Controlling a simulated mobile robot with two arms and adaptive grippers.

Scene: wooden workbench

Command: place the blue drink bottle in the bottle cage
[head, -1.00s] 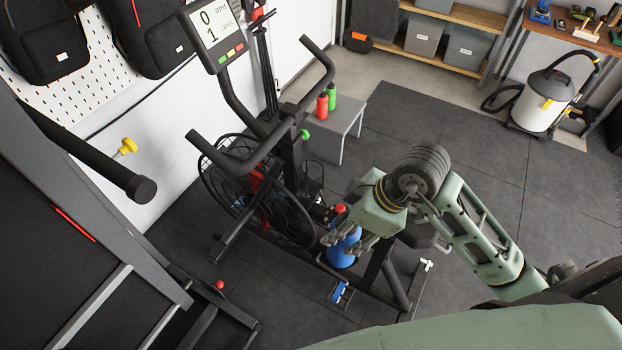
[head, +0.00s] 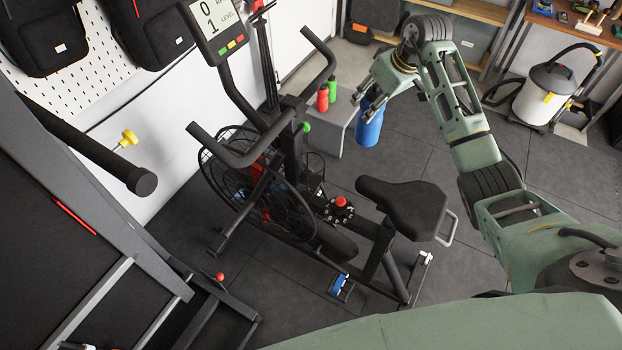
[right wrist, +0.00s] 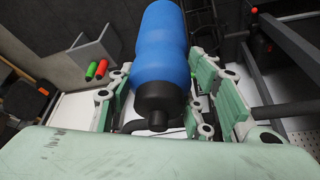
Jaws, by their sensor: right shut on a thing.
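The blue drink bottle (head: 369,126) is in my right gripper (head: 366,101), which is shut on its upper part. The bottle hangs upright off the right side of the grey bench, clear of the bike. In the right wrist view the blue bottle (right wrist: 160,45) lies between the fingers, its black cap (right wrist: 158,103) toward the camera. What looks like the thin black wire bottle cage (head: 313,175) is on the exercise bike's frame, left of and below the bottle, partly hidden by the bike. It looks empty. My left gripper is not in view.
The exercise bike has black handlebars (head: 240,158) and a saddle (head: 402,207). A red bottle (head: 323,99) and a green bottle (head: 333,89) stand on the grey bench (head: 327,134). A vacuum cleaner (head: 542,95) stands back right.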

